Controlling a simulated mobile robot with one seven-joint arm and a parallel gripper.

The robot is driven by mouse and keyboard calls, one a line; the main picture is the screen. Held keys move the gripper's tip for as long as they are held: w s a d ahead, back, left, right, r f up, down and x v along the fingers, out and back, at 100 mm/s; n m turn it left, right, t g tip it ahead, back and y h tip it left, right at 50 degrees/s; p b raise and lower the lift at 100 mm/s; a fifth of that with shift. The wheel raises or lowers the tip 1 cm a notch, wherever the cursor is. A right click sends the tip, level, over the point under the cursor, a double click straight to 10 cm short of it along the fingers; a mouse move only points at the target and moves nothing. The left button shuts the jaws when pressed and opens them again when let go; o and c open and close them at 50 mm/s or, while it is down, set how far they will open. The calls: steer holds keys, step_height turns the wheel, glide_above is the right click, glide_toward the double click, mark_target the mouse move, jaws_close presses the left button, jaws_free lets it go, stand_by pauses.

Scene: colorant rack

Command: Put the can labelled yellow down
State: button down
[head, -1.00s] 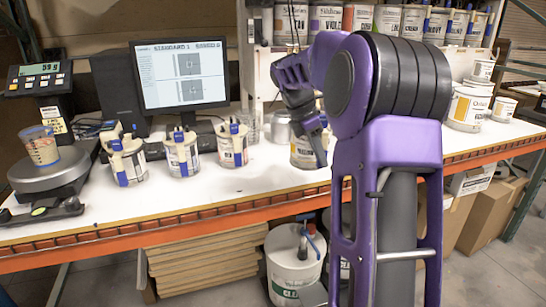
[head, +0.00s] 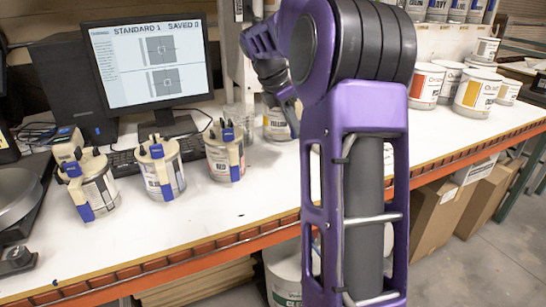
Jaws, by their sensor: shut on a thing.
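The can labelled yellow (head: 275,124) is at the back of the white counter, right of the row of clamped cans. It is upright, and my arm partly covers its right side. My gripper (head: 287,108) is at the can and shut on it, with one dark finger slanting down across its front. The other finger is hidden. I cannot tell whether the can's base touches the counter (head: 240,205).
Several cans with blue-and-beige clamps, one of them here (head: 160,168), stand in a row on the left. A monitor (head: 150,65) and keyboard (head: 125,162) are behind them. More cans (head: 427,85) stand on the right. The front middle of the counter is clear.

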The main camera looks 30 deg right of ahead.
steer(key=shift+w, duration=0.3)
steer(key=shift+f+b, duration=1.35)
steer(key=shift+f, duration=3.5)
steer(key=shift+f, duration=0.1)
steer(key=c, duration=0.8)
jaws_free()
steer(key=shift+f, duration=0.1)
steer(key=shift+o, duration=0.2)
steer(key=p+v, duration=0.2)
steer(key=v, duration=1)
steer(key=shift+p, duration=0.35)
